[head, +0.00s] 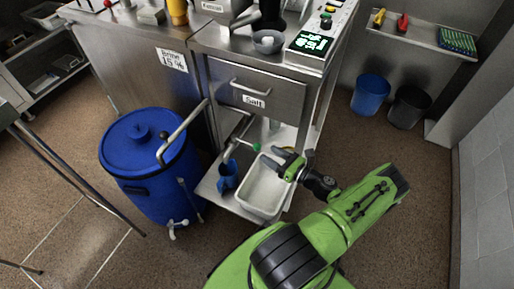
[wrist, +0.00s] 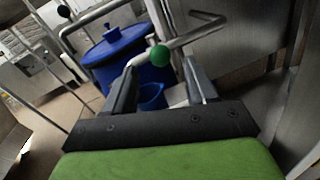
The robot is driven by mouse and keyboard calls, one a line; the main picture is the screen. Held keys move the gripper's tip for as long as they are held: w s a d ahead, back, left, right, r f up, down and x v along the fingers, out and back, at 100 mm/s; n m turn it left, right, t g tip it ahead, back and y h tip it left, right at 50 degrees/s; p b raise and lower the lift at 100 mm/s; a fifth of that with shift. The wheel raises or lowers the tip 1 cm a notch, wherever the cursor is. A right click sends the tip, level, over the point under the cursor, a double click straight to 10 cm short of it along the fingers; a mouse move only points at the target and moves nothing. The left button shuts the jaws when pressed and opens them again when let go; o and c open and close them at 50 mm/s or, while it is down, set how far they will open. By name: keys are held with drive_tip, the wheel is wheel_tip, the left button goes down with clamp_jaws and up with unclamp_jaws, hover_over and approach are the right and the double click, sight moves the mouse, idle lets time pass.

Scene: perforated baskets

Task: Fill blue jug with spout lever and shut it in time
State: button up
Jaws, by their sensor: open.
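The blue jug (head: 228,175) stands on the low steel shelf, left of a white tray. In the wrist view the jug (wrist: 152,96) shows between my fingers, farther off. The spout lever's green ball knob (head: 257,147) sits at the end of a thin rod above and right of the jug. It also shows in the wrist view (wrist: 160,55), in line with the gap between my fingertips. My gripper (head: 288,161) is open and empty, right of the knob and above the tray; in the head view it looks apart from the knob. The jug's fill level cannot be told.
A blue lidded barrel (head: 150,165) with a bent pipe stands left of the jug. The white tray (head: 262,190) lies beneath my gripper. The steel counter with the "Salt" drawer (head: 256,97) is above. Two bins (head: 371,92) stand at the back right. Floor at right is clear.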

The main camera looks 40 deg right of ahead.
sight(258, 146)
drive_tip(key=w, duration=0.4)
drive_tip(key=w+a+b, duration=0.1)
drive_tip(key=w, duration=0.1)
drive_tip(key=shift+w, duration=0.35)
clamp_jaws()
